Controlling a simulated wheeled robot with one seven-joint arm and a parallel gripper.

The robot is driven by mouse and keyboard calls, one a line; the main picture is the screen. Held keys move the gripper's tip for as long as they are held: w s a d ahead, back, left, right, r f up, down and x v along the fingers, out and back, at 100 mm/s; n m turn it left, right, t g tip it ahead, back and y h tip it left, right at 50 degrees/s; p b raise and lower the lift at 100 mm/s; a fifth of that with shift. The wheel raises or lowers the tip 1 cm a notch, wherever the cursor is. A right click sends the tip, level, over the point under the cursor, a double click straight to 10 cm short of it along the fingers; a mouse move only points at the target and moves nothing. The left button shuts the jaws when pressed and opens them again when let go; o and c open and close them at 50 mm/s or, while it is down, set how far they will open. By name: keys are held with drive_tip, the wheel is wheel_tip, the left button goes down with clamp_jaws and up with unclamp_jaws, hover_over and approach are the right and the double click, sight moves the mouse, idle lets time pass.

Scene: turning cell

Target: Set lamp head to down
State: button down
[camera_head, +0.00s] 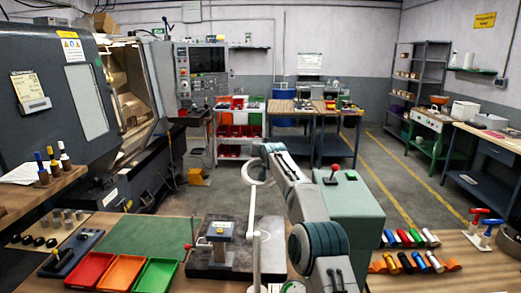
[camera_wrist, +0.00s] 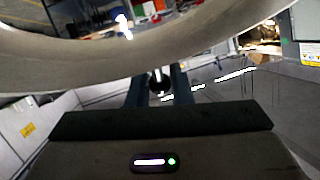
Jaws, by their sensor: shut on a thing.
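The lamp head (camera_head: 244,173) is a pale ring near the middle of the head view, on top of a thin white post (camera_head: 256,240). The ring looks tilted there. In the wrist view its broad grey rim (camera_wrist: 70,70) curves across the top, close to the camera.
A dark plate with a red-knobbed device (camera_head: 221,230) lies left of the post. Red, orange and green trays (camera_head: 122,273) stand at the front left. A green cabinet with a red-knobbed lever (camera_head: 335,200) is behind my arm. Coloured cylinders (camera_head: 410,262) lie at right.

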drive_tip(key=c, duration=1.3)
unclamp_jaws()
drive_tip(key=shift+f, duration=0.1)
drive_tip(key=shift+c, duration=0.2)
drive_tip(key=shift+s, duration=0.1)
drive_tip(key=shift+s+b, duration=0.1)
drive_tip(key=shift+b, duration=0.25)
drive_tip(key=shift+s+d+b, duration=0.1)
drive_tip(key=shift+s+b, duration=0.4)
drive_tip(key=shift+b, duration=0.35)
drive_tip(key=b+v, duration=0.2)
drive_tip(key=v, duration=0.2)
drive_tip(key=b+v, duration=0.3)
drive_tip(key=v, duration=0.1)
drive_tip(key=b+v, duration=0.3)
drive_tip(key=v, duration=0.1)
drive_tip(key=shift+s+d+r, duration=0.1)
drive_tip(key=shift+s+r, duration=0.1)
drive_tip(key=shift+r, duration=0.15)
